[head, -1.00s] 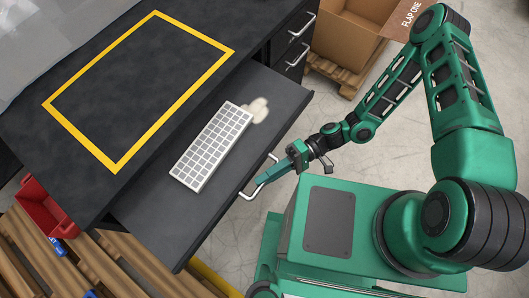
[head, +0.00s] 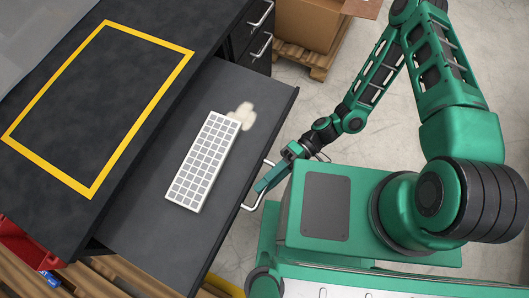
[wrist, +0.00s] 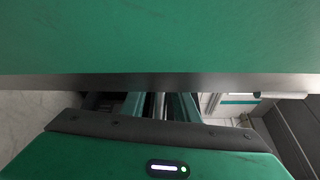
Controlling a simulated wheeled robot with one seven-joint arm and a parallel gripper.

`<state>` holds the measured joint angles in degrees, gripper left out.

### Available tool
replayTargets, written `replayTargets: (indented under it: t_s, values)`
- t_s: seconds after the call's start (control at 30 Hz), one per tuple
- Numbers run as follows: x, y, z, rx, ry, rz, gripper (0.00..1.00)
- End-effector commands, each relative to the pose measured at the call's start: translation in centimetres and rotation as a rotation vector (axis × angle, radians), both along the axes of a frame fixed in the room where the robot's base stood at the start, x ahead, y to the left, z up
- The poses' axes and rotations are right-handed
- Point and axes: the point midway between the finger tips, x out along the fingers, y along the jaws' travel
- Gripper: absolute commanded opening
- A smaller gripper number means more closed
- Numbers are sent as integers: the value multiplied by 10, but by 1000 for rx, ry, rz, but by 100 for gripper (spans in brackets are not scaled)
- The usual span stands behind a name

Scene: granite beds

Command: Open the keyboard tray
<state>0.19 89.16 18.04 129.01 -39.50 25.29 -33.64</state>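The keyboard tray (head: 224,85) is pulled out from under the dark desk, showing a wide strip of its top. A white keyboard (head: 203,160) and a beige mouse (head: 242,115) lie on it. The tray's pale handle (head: 246,207) is on its front edge. My gripper (head: 263,186) is at this handle, its green fingers along the tray front. In the wrist view, the fingers (wrist: 158,106) lie on both sides of the handle bar, closed on it. The exact contact is partly hidden by the gripper body.
The dark desk top (head: 100,110) bears a yellow taped outline. Drawers with handles (head: 260,45) stand at the back, beside a cardboard box (head: 310,28) on a pallet. A red bin (head: 18,245) is at lower left. My base stands close to the tray front.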

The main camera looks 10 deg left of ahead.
Motion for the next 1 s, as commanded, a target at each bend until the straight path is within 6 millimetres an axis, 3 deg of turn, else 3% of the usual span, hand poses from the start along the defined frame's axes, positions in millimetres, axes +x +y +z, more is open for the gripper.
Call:
replayTargets:
  t_s: [0.43, 1.0]
  values:
    - [8, -5, 2, 4, -1, -1, 31]
    - [78, -63, 8, 1, 0, -1, 31]
